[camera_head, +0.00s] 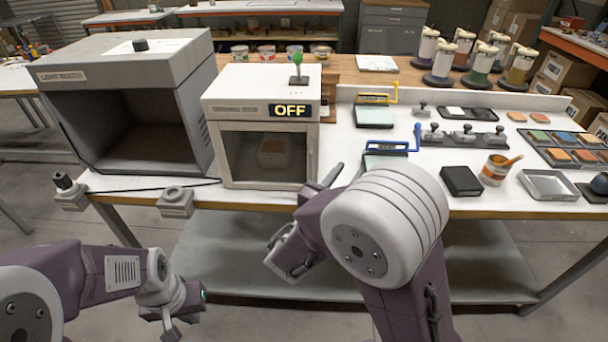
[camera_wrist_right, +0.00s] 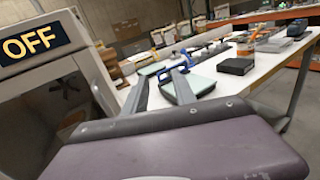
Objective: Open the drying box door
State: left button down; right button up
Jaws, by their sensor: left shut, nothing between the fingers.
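The white drying box (camera_head: 218,108) stands at the front edge of the table, with a sign reading OFF and a green-topped lever (camera_head: 298,66) on top. Its glass-fronted door (camera_head: 232,158) looks shut; a pale block shows dimly behind the glass. The box also shows at the left of the right wrist view (camera_wrist_right: 88,72). My right gripper (camera_head: 324,178) is open and empty beside the box's lower right front corner, its fingers apart in the wrist view (camera_wrist_right: 161,82). I cannot tell whether it touches the door. My left gripper (camera_head: 172,322) is shut and empty, low in front of the table.
A grey light booth (camera_head: 130,62) stands left of the box. A black cable crosses the table front at left. Floor space in front is clear.

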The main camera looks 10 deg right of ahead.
aim_at(310, 171)
jog(key=a+f+n+t+y+b, duration=0.1)
jog(key=a+f+n+t+y, duration=0.25)
jog(key=a, duration=0.75)
jog(key=shift+g+y, duration=0.35)
jog(key=x, duration=0.9)
jog(key=shift+d+f, duration=0.15)
jog(key=shift+d, duration=0.25)
jog(key=shift+s, duration=0.1)
grip_shut()
